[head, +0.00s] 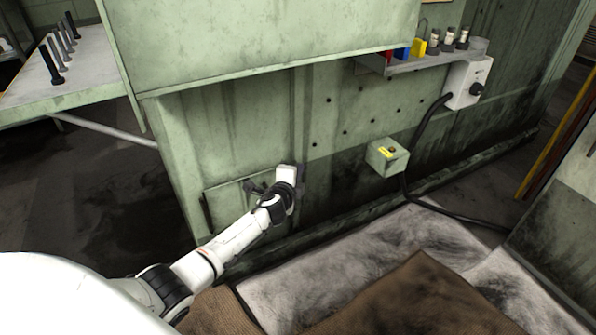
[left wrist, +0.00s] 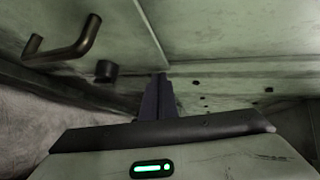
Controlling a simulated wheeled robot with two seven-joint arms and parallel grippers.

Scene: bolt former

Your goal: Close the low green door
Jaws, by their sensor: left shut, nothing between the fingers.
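The low green door (head: 226,199) is a small panel low on the green machine wall. It looks about flush with the wall; I cannot tell whether a narrow gap is left. A dark bent handle (left wrist: 72,46) and a short dark knob (left wrist: 104,70) are on it in the left wrist view. My left gripper (head: 300,176) is at the door's right edge, partly hiding it. Its dark fingers (left wrist: 158,98) are shut and empty, near the seam beside the door. I cannot tell whether they touch the panel. My right gripper is not in view.
A small green box with a yellow label (head: 387,156) and a black cable (head: 424,128) are on the wall to the right. A green cover (head: 270,40) overhangs above. Grey and brown mats (head: 420,295) lie on the floor. A shelf (head: 420,64) holds small items.

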